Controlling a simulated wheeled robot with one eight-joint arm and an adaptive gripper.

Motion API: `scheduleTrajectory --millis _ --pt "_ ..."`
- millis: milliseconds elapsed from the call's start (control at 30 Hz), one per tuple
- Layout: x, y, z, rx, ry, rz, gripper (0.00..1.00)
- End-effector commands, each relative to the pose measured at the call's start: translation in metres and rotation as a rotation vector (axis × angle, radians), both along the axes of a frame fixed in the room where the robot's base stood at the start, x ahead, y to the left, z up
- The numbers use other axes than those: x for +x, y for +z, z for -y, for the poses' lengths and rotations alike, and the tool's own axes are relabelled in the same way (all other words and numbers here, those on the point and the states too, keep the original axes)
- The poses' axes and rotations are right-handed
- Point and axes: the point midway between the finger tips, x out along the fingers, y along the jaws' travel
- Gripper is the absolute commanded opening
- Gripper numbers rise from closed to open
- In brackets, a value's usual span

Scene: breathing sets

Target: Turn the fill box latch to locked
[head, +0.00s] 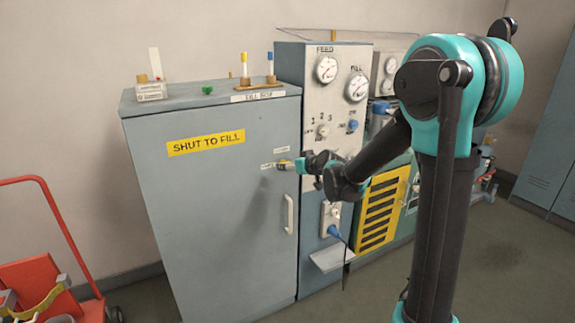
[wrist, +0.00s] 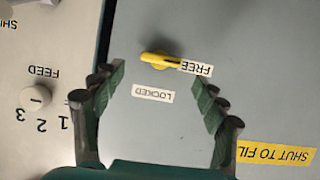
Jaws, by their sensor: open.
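The fill box (head: 215,215) is a large grey cabinet with a closed door and a yellow "SHUT TO FILL" label. Its latch is a small yellow handle, which shows in the wrist view (wrist: 154,58), lying roughly sideways with one end at the FREE label (wrist: 195,68). The LOCKED label (wrist: 152,94) sits apart from the handle. My gripper (wrist: 160,82) is open and empty, facing the door, with its fingers on either side of the labels and short of the latch in that picture. In the head view my gripper (head: 300,165) is beside the latch; contact cannot be told.
A white door handle (head: 289,213) stands out below the latch. To the right is a panel with gauges (head: 326,69) and a feed selector knob (wrist: 35,97). A red cart (head: 35,275) stands at the lower left. Small items sit on the box top.

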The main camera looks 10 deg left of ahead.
Motion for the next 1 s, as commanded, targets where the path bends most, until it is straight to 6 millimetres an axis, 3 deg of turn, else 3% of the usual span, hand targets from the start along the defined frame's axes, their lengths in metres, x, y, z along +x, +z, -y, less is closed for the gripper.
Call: scheduleTrajectory --millis 300,667,1000 --pt "0.024 -0.012 -0.017 0.001 0.0 0.001 0.72" --pt "0.027 -0.014 -0.019 0.0 0.0 0.0 0.72" --pt "0.027 -0.014 -0.019 0.0 0.0 0.0 0.31"
